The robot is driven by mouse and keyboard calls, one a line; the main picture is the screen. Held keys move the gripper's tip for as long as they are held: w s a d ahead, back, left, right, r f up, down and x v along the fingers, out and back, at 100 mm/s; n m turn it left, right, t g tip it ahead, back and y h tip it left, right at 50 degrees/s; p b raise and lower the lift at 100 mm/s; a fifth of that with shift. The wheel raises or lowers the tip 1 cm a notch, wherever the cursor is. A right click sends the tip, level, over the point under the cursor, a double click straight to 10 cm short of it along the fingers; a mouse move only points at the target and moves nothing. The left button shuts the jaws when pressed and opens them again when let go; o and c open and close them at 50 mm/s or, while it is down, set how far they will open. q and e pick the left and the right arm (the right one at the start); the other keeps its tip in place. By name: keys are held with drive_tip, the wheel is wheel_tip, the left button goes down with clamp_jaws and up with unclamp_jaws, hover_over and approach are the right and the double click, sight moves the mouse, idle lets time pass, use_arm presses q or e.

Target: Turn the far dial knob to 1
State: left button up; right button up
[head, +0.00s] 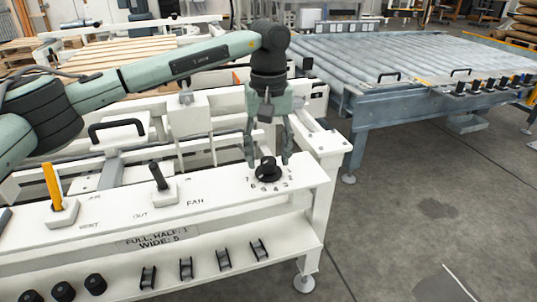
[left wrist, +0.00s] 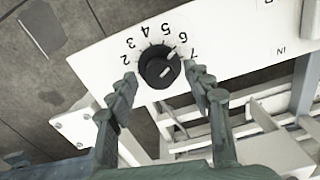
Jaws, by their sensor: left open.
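The black dial knob (head: 267,171) sits at the right end of the white panel (head: 215,205), with numbers printed around it. The left wrist view shows the knob (left wrist: 158,68) with numbers 2 to 7 readable. A white line on its top appears to point roughly towards the 6. My left gripper (head: 267,158) is above the panel, pointing down, and is open. In the left wrist view its fingertips (left wrist: 162,76) are on either side of the knob, with gaps visible. Contact cannot be told. My right gripper is not in view.
A black lever (head: 158,176) and a yellow lever (head: 53,186) stand on the panel to the left. A lower shelf (head: 205,286) holds black clips and round knobs. A roller conveyor (head: 400,60) stands behind right. The floor at right is clear.

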use_arm(q)
drive_tip(key=shift+f, duration=0.25)
drive_tip(key=shift+c, duration=0.3)
drive_tip(key=c, duration=1.1)
